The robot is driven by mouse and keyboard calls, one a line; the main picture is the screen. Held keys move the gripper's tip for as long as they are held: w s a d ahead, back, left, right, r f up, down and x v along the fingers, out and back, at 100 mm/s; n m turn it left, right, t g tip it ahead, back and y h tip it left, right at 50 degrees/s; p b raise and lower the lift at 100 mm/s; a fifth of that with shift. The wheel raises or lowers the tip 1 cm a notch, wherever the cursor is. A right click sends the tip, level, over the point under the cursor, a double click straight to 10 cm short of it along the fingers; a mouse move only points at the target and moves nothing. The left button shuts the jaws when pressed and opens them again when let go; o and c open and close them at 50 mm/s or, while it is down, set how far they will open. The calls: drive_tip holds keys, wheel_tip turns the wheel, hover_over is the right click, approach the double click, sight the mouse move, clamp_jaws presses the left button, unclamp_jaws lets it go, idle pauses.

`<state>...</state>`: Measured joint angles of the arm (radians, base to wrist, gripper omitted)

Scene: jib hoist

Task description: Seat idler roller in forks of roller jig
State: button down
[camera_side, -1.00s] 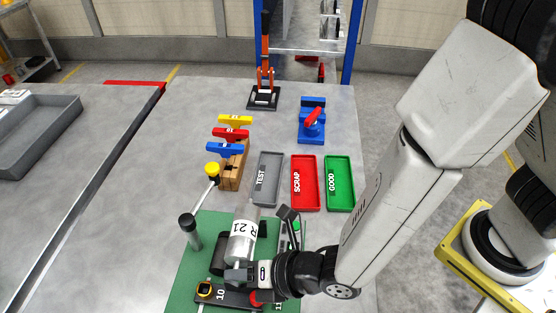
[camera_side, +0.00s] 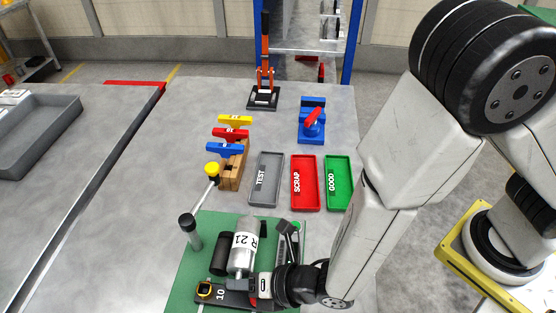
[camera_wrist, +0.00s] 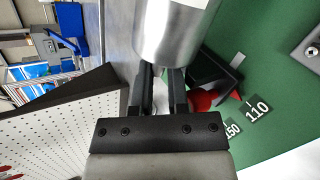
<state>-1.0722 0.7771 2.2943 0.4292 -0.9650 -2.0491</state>
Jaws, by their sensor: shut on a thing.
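The idler roller (camera_side: 243,250), a silver cylinder with a white "R 21" label, is over the green mat in the side view. My gripper (camera_side: 242,284) is shut on its near end. In the wrist view the roller's steel body (camera_wrist: 172,35) fills the top centre, just beyond my closed fingers (camera_wrist: 160,88). I cannot clearly make out the forks of the roller jig, or whether the roller touches anything beneath it. A black angled part (camera_wrist: 212,72) with red below it is close to the roller's right in the wrist view.
On the green mat (camera_side: 192,270) stand a dark-topped post (camera_side: 193,232), a black cylinder (camera_side: 221,254) and a dark bar marked "10" (camera_side: 222,294). Grey TEST (camera_side: 265,180), red SCRAP (camera_side: 305,183) and green GOOD (camera_side: 340,183) trays lie behind.

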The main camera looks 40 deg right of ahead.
drive_tip(key=shift+s+d+f, duration=0.2)
drive_tip(key=shift+s+f, duration=0.1)
drive_tip(key=shift+s, duration=0.1)
idle(1.2)
drive_tip(key=c, duration=0.5)
unclamp_jaws()
drive_tip(key=shift+c, duration=0.2)
drive_tip(key=shift+r+v, duration=0.25)
drive_tip(key=shift+v, duration=1.1)
wheel_tip(320, 180, up, 7)
drive_tip(key=shift+w+a+r, duration=0.15)
drive_tip(key=shift+w+r, duration=0.05)
drive_tip(key=shift+w, duration=0.05)
